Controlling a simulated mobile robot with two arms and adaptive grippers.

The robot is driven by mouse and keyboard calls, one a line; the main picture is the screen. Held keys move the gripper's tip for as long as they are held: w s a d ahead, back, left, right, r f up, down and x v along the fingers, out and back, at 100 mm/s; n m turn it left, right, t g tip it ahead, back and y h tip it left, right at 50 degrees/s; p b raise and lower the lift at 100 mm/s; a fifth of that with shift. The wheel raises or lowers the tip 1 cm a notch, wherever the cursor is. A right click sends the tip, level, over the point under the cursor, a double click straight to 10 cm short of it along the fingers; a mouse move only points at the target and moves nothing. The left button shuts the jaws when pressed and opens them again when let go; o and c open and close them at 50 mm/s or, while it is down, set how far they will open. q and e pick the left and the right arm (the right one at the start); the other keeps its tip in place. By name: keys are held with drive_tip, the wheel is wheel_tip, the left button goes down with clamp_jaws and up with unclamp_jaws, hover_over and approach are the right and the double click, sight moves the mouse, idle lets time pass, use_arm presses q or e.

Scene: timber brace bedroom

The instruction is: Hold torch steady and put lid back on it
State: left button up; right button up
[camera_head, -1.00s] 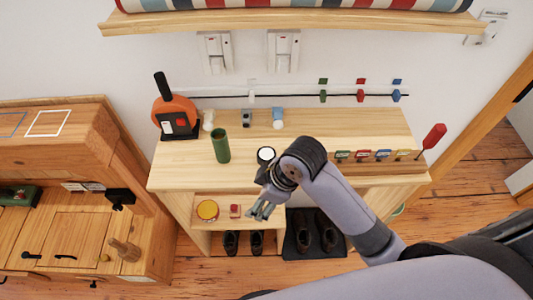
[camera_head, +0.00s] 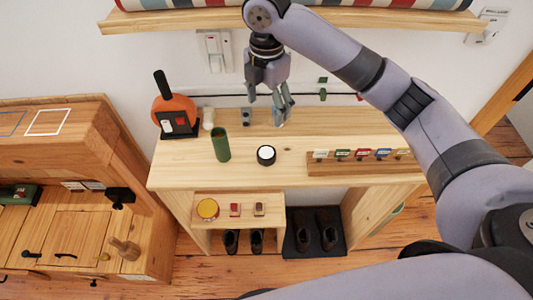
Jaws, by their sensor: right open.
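A green upright cylinder (camera_head: 220,145), which looks like the torch, stands on the wooden shelf top. A short round black piece with a white top (camera_head: 266,155), possibly the lid, sits to its right, apart from it. My right gripper (camera_head: 270,101) is open with its fingers pointing down. It is above the back of the shelf top, beyond the round piece. My left gripper is not in view.
An orange round device with a black handle (camera_head: 174,110) stands at the back left. A rack of coloured tags (camera_head: 360,164) lies at the right. A wall ledge (camera_head: 290,22) is overhead. The shelf top (camera_head: 185,165) is clear at its front left. Shoes stand below.

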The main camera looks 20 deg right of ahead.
drive_tip(key=p, duration=0.3)
hover_over(266, 152)
wheel_tip(266, 152, down, 11)
drive_tip(key=shift+w+d+f, duration=0.1)
drive_tip(key=shift+f, duration=0.55)
drive_tip(key=f, duration=0.1)
drive_tip(key=f+p, duration=0.1)
drive_tip(key=f, duration=0.2)
drive_tip(key=shift+s+f+p, duration=0.25)
drive_tip(key=shift+f+p, duration=0.05)
drive_tip(key=shift+p, duration=0.05)
drive_tip(key=shift+f, duration=0.3)
drive_tip(key=c, duration=1.1)
